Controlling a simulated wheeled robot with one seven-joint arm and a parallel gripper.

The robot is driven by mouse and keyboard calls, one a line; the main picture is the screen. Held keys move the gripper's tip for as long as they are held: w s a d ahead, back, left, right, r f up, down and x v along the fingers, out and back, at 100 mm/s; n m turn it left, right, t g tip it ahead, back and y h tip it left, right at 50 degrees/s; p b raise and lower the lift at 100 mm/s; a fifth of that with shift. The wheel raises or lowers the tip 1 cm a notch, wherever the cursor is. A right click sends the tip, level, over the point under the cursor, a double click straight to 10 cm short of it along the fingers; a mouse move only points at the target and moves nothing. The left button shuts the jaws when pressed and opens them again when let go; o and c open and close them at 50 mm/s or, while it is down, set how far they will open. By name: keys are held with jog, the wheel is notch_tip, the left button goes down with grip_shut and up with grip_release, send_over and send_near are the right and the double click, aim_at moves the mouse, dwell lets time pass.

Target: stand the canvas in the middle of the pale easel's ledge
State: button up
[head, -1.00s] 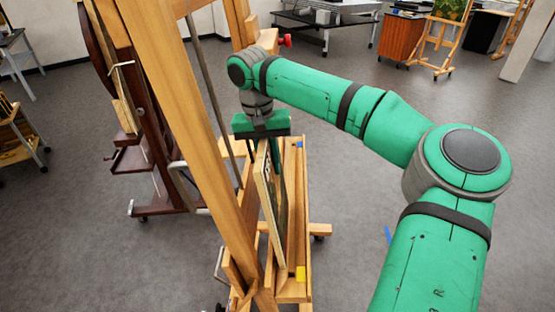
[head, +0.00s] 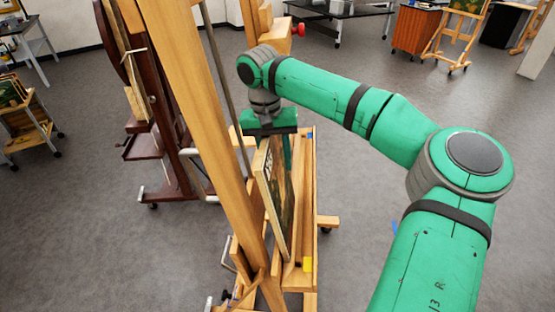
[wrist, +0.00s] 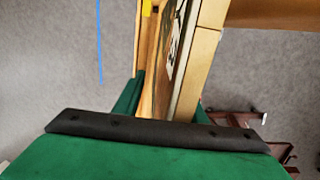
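The canvas (head: 282,205) is upright and seen nearly edge-on in the head view, with a dark picture face and a pale wooden side edge. It is over the ledge (head: 299,277) of the pale easel (head: 193,110), close against the easel. I cannot tell whether its lower edge rests on the ledge. My gripper (head: 276,155) points down and is shut on the canvas near its top. In the wrist view the canvas (wrist: 171,60) runs up between the green fingers, and part of the ledge (wrist: 147,45) shows to its left.
Yellow tape (head: 308,264) marks the ledge's near end and blue tape (head: 310,135) its far end. The slanting easel beam stands close left of my gripper. A dark red-brown easel (head: 170,150) stands behind on the left. The floor to the right is largely clear.

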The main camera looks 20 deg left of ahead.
aim_at(271, 140)
jog(key=shift+d, duration=0.1)
jog(key=r, duration=0.3)
jog(key=a+r, duration=0.1)
jog(key=r, duration=0.6)
jog(key=shift+a+r, duration=0.25)
jog(key=shift+r, duration=0.1)
jog(key=shift+s, duration=0.1)
jog(key=shift+f, duration=0.1)
